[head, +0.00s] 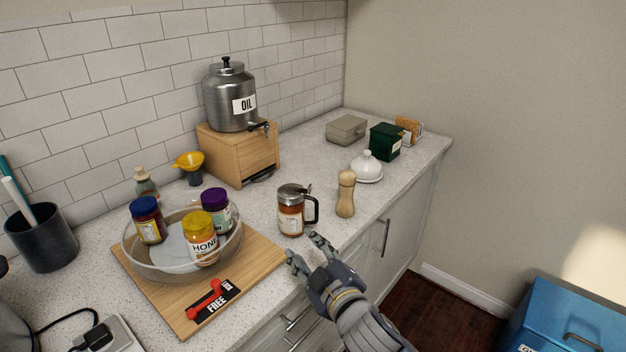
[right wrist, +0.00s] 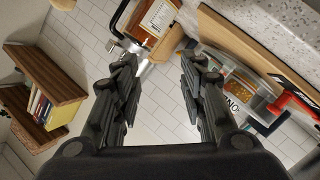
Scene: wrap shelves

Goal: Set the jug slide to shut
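The jug (head: 291,218) is a glass vessel with amber contents, a pale label, a metal lid (head: 293,190) and a black handle on its right. It stands upright on the counter near the front edge. It also shows, rotated, at the top of the right wrist view (right wrist: 160,16). The slide on its lid is too small to make out, so its position cannot be told. My right gripper (head: 306,249) is open and empty, just in front of the jug and apart from it. Its fingers (right wrist: 160,72) are spread in the wrist view. My left gripper is not in view.
A glass bowl (head: 134,255) with several jars sits on a wooden board (head: 258,270) left of the jug. A wooden pepper mill (head: 346,196) stands close on its right. The oil dispenser (head: 228,98) on a wooden box (head: 222,155) is behind. A white domed dish (head: 367,168) is farther right.

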